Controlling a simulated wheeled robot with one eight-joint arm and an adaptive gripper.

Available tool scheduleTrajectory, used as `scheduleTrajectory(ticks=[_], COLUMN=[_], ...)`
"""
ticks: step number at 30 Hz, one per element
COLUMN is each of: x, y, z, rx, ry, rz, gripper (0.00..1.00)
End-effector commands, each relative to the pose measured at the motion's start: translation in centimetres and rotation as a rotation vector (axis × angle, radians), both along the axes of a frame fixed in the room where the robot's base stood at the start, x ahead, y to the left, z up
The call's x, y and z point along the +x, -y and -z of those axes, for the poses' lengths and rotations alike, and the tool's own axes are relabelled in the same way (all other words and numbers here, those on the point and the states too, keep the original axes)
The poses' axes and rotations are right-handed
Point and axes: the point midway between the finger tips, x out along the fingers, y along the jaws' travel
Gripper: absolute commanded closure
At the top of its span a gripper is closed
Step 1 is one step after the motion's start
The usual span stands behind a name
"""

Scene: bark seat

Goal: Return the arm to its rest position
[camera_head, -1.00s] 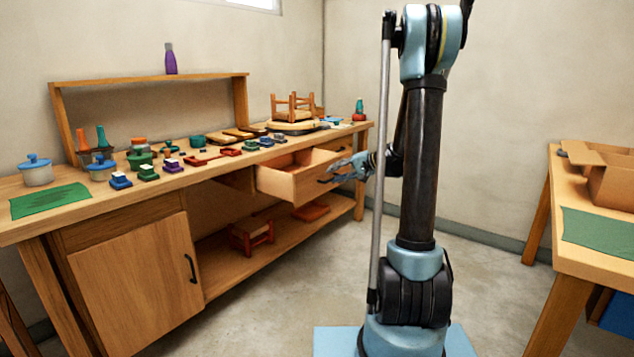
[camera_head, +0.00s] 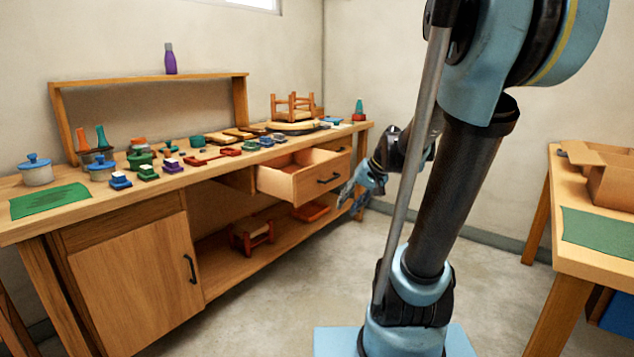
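My arm stands in the right half of the view and leans up toward the camera. My gripper (camera_head: 352,198) hangs just right of the open drawer (camera_head: 300,182), clear of its handle, with its fingers pointing down and left. The fingers are small and partly dark, so I cannot tell whether they are open or shut. I see no object at them. Part of my forearm is hidden behind the upper arm and the grey rod.
The wooden workbench (camera_head: 130,200) runs along the left wall, crowded with small coloured items. A second table (camera_head: 600,250) with a cardboard box (camera_head: 612,182) is at right.

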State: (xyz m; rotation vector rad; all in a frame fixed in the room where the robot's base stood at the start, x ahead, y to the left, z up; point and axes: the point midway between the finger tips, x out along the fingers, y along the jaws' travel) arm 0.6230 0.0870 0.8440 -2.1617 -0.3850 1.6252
Motion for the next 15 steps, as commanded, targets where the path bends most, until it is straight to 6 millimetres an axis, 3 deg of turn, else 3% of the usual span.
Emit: scheduleTrajectory(ticks=[3, 15], x=[-3.1, -12.4], y=[0.8, 4.7], z=[0.8, 4.4], rx=[-0.067, -0.298], ry=[-0.013, -0.051], rz=[-0.012, -0.044], gripper=[0.69, 0.69])
